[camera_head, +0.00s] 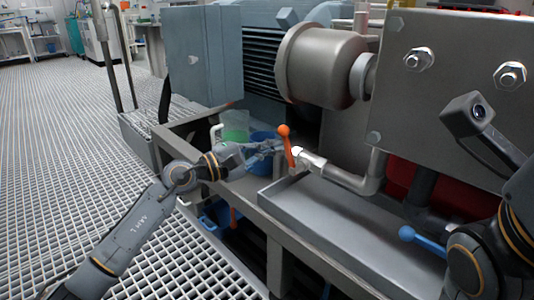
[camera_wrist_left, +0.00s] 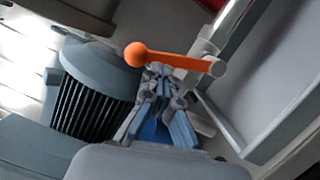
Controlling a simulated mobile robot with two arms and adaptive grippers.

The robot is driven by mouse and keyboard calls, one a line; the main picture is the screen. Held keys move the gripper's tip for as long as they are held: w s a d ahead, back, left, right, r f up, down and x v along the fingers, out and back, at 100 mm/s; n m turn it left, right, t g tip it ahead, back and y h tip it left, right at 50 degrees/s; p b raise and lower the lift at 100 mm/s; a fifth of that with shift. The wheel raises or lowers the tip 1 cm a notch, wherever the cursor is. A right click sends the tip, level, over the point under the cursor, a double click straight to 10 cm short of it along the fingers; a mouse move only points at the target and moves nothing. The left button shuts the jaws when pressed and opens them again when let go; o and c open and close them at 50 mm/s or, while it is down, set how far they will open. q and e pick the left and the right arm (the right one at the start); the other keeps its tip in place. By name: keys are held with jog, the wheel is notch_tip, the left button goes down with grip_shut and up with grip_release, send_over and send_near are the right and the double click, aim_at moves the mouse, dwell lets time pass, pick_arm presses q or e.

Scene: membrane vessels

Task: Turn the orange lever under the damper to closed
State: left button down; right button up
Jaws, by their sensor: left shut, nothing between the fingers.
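The orange lever (camera_head: 287,147) has a ball at its top end and stands nearly upright, crosswise to the pipe (camera_head: 335,173), below the grey cylinder (camera_head: 325,68) that looks like the damper. In the left wrist view the lever (camera_wrist_left: 180,60) lies across the picture, ball to the left. My left gripper (camera_head: 278,146) is shut and empty, its tips right beside the lever's handle. In the left wrist view the gripper (camera_wrist_left: 160,72) has its tips just under the handle; I cannot tell if they touch. Part of my right arm shows at the right edge; its fingers cannot be made out.
A grey tray (camera_head: 350,235) lies under the pipe, with a blue lever (camera_head: 407,233) at its right. A blue bucket (camera_head: 262,165) stands behind my left gripper. A large steel box (camera_head: 455,100) fills the upper right. Grated floor (camera_head: 60,130) is open at the left.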

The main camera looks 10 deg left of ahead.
pick_arm(q)
jog(key=shift+s+d+r+m+g+y, duration=0.2)
jog(key=shift+s+d+m, duration=0.15)
jog(key=shift+m, duration=0.4)
jog(key=shift+s+d+r+m+g+y, duration=0.1)
jog(key=shift+s+d+r+m, duration=0.1)
jog(key=shift+d+m, duration=0.4)
jog(key=shift+a+m, duration=0.15)
jog(key=shift+m, duration=0.1)
jog(key=shift+s+f, duration=0.1)
jog(key=shift+f, duration=0.05)
